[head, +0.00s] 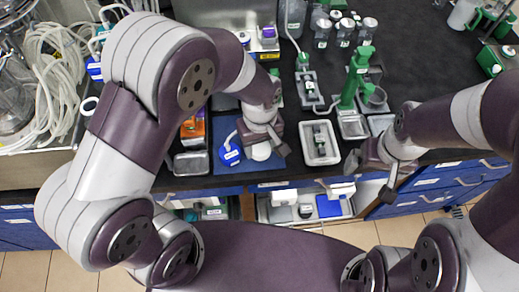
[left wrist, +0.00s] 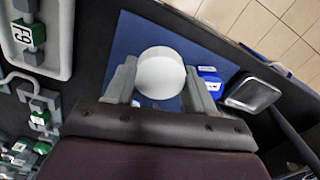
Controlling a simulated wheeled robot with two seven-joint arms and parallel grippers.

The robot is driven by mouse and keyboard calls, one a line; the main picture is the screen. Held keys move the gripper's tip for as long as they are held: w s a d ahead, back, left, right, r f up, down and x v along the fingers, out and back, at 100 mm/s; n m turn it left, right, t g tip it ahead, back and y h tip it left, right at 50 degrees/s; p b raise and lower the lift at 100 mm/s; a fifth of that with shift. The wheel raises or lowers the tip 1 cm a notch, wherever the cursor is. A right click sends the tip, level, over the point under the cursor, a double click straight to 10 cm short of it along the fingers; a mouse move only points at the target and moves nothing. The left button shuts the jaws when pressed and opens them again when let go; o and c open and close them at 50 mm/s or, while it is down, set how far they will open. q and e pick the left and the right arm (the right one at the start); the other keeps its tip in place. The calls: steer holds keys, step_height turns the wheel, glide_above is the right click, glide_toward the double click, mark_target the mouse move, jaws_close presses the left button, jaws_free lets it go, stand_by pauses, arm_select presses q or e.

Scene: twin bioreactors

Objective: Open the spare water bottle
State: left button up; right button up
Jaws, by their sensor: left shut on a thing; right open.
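A round white lid or bottle top (left wrist: 160,72) sits between the two fingers of my left gripper (left wrist: 159,80) in the left wrist view, and the fingers are shut on it. In the head view my left gripper (head: 262,148) points down over a blue mat (head: 268,177) near the bench's front edge. The white top (head: 261,152) shows between its fingers there; the bottle body below is hidden. My right gripper (head: 370,177) is open and empty, at the bench's front edge to the right.
A blue labelled piece (head: 229,154) lies just left of my left gripper, beside a grey metal tray (head: 190,163). A pale tray (head: 320,143) stands between the grippers. A green stand (head: 354,80) rises behind it. Coiled tubing (head: 55,80) fills the far left.

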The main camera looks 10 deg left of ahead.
mark_target(260, 148)
arm_select(q)
steer(key=f, duration=0.3)
steer(key=shift+s, duration=0.2)
steer(key=shift+w+d+f, duration=0.1)
steer(key=shift+w+f, duration=0.05)
steer(key=shift+f, duration=0.2)
